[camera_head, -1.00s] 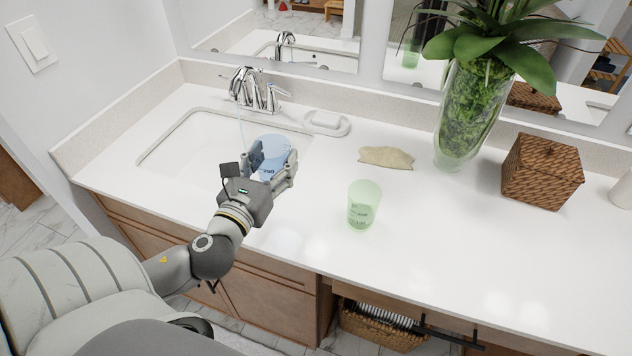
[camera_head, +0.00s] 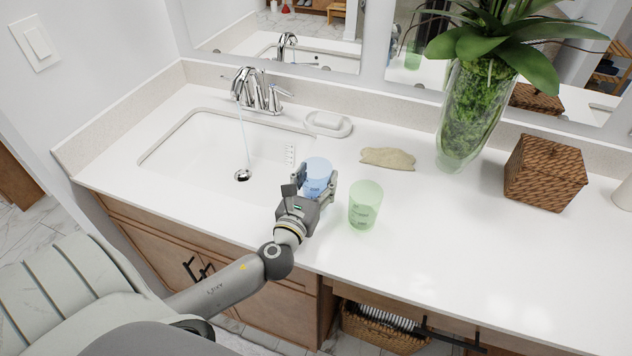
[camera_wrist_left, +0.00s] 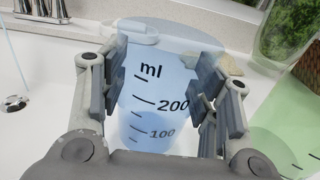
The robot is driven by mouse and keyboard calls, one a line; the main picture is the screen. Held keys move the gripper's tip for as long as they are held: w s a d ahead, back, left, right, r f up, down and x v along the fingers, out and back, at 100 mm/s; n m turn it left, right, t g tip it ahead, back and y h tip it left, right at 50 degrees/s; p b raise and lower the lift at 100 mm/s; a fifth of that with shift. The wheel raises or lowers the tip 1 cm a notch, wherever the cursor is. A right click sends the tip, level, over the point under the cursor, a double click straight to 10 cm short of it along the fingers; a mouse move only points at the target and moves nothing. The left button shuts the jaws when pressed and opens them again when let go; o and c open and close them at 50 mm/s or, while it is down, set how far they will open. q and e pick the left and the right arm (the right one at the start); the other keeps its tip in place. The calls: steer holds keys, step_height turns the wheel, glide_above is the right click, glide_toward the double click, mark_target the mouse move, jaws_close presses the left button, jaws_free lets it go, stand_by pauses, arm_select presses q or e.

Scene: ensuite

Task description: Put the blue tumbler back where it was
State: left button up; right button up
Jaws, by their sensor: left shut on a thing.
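The blue tumbler (camera_head: 317,172) is translucent with dark measuring marks. It is upright in my left gripper (camera_head: 316,188), over the counter between the sink and a green tumbler (camera_head: 365,206). In the left wrist view the fingers (camera_wrist_left: 163,95) are shut on both sides of the blue tumbler (camera_wrist_left: 160,75), and its "ml" marks face the camera. The tumbler's base is hidden by the gripper, so I cannot tell whether it touches the counter. The green tumbler stands upright just right of my gripper and shows at the right edge of the wrist view (camera_wrist_left: 285,125). My right gripper is not in view.
Water runs from the faucet (camera_head: 257,92) into the sink (camera_head: 200,150). A soap dish (camera_head: 328,124), a tan cloth-like item (camera_head: 388,158), a glass vase with a plant (camera_head: 468,115) and a wicker box (camera_head: 544,172) line the back. The counter's front right is clear.

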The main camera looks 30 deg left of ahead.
arm_select(q)
steer(key=shift+f, duration=0.2)
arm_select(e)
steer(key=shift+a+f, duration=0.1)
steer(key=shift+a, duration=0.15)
arm_select(q)
steer(key=o, duration=1.1)
steer(key=shift+c, duration=0.2)
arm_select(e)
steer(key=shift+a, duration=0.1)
arm_select(q)
steer(key=shift+s+r, duration=0.1)
steer(key=shift+s, duration=0.05)
steer(key=b+v, duration=0.2)
steer(key=v, duration=0.8)
steer(key=shift+f, duration=0.2)
steer(key=shift+b+v, duration=0.35)
steer(key=shift+v, duration=0.5)
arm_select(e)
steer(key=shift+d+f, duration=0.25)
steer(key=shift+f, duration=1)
arm_select(q)
steer(key=shift+r, duration=0.1)
